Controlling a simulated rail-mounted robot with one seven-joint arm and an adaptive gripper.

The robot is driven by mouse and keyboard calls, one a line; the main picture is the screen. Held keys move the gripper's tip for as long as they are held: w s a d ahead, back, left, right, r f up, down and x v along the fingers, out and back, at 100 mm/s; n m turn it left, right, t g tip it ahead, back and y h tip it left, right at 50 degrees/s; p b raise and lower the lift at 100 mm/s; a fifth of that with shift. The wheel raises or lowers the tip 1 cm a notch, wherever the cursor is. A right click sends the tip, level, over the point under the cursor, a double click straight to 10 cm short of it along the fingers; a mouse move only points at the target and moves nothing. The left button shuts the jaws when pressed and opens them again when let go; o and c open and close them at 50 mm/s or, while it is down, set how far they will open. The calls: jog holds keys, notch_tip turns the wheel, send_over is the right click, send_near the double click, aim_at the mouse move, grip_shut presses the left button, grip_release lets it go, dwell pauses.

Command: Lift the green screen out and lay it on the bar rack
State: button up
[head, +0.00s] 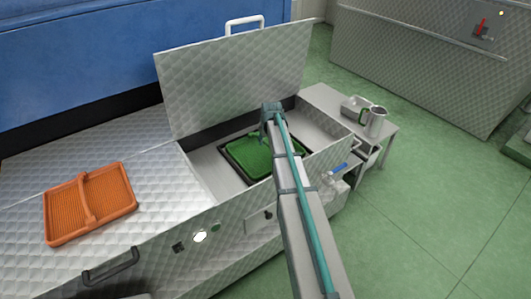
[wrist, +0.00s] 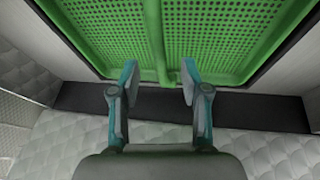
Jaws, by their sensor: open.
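The green screen (head: 262,158) is a perforated tray that sits in a dark-rimmed opening inside the open metal bin. In the wrist view the green screen (wrist: 215,40) fills the top, with a raised central rib or handle (wrist: 154,40) running across it. My gripper (wrist: 159,76) is open and empty, its two fingertips on either side of the line of this rib. I cannot tell whether they touch it. In the head view my gripper (head: 264,136) is over the green screen, and my arm hides part of its right side. I cannot make out a bar rack.
The bin's quilted metal lid (head: 235,80) stands open behind my gripper. An orange screen (head: 90,203) with a handle lies on the left deck. A side table (head: 320,95) at right holds a metal container (head: 357,105) and a jug (head: 375,122). The bin's front wall (head: 240,215) is close to my arm.

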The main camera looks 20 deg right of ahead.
aim_at(266, 142)
jog(key=x, duration=0.4)
jog(key=shift+f, duration=0.25)
grip_shut()
